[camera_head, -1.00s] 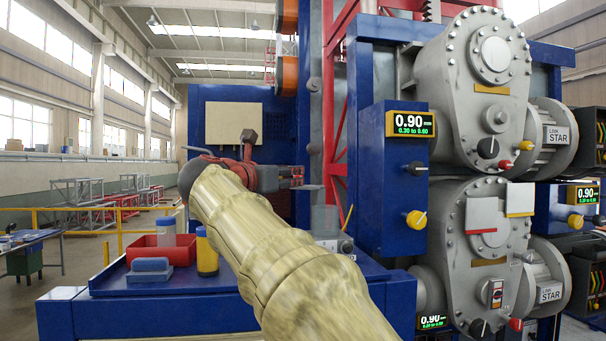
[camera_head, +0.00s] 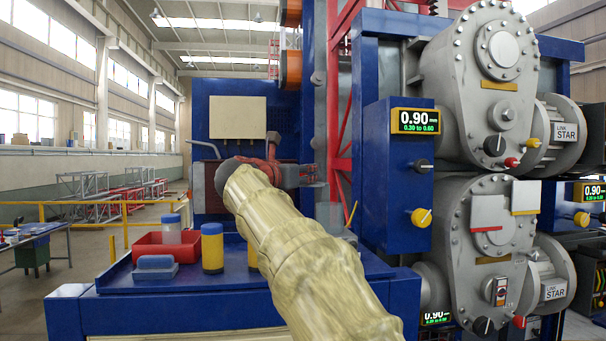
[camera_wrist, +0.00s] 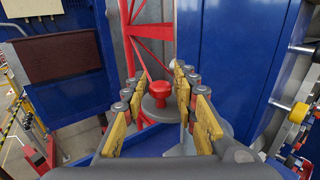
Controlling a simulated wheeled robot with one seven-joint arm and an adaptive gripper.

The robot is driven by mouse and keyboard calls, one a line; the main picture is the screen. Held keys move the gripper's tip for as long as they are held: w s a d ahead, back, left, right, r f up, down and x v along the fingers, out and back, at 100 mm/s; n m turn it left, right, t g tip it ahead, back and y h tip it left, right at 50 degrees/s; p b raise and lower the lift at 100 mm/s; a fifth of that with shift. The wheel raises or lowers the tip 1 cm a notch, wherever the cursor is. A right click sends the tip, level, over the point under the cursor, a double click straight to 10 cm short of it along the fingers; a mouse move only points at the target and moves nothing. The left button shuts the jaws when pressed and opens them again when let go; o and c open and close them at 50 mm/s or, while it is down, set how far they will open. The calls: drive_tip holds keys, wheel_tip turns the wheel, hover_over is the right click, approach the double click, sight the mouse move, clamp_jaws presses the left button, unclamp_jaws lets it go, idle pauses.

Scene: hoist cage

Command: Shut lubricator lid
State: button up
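My gripper (camera_wrist: 159,76) is open in the wrist view, with its yellow-padded fingers spread on both sides. A red knob (camera_wrist: 161,90) on a round grey part shows between and beyond the fingers. I cannot tell whether this part is the lubricator lid, or whether the fingers touch it. In the head view my gripper (camera_head: 308,175) is seen from behind and the side, in front of the blue machine. A light grey upright piece (camera_head: 328,215) stands just below and right of it. My forearm hides part of the bench there.
A blue bench holds a red tray (camera_head: 150,246), a blue-grey block (camera_head: 155,266) and a yellow bottle with a blue cap (camera_head: 212,250). A blue control box (camera_head: 395,170) with a display stands at right, beside grey gear housings (camera_head: 490,90). A dark red panel (camera_wrist: 62,55) is at left.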

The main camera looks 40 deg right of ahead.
drive_tip(key=c, duration=0.6)
clamp_jaws()
